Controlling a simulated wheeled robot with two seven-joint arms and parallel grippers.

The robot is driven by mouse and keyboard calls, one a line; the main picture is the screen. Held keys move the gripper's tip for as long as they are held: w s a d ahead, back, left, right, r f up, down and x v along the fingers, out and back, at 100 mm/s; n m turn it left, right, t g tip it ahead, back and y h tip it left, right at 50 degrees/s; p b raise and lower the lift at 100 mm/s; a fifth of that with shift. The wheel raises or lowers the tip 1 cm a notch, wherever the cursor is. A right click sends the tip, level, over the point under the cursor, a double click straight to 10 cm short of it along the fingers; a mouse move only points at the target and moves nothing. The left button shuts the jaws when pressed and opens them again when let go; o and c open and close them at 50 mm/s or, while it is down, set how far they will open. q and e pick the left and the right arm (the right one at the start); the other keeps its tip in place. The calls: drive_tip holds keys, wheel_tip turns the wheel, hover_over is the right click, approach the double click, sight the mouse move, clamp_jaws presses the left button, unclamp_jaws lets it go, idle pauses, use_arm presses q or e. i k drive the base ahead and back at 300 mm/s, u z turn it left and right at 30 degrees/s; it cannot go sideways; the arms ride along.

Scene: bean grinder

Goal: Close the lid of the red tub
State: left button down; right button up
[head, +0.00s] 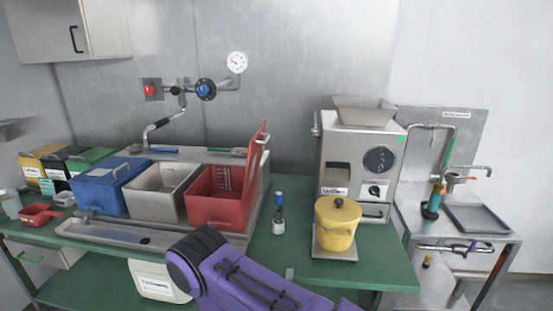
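The red tub (213,208) is the rightmost of three tubs in a metal tray on the green bench. Its red lid (256,160) stands up, leaning slightly outward, along the tub's right side. A pale handle shows on the lid's outer face. The tub is open, and metal bars or slots show inside it. A purple link of my own arm crosses the bottom middle, in front of the bench and below the red tub. Neither of my grippers is in view.
A grey tub (160,189) stands open beside the red one, and a blue tub (100,188) has its lid shut. Right of the red tub are a small dark bottle (278,218), a yellow pot (337,224) and a steel grinder (358,160). A pipe with a gauge (237,62) is above.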

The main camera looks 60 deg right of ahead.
sight(257, 143)
drive_tip(key=z, duration=1.7)
drive_tip(key=i, duration=0.5)
drive_tip(key=k, duration=1)
drive_tip(key=z, duration=1.35)
drive_tip(key=i, duration=1)
drive_tip(key=u, duration=2.05)
drive_tip(key=i, duration=0.5)
drive_tip(key=z, duration=0.05)
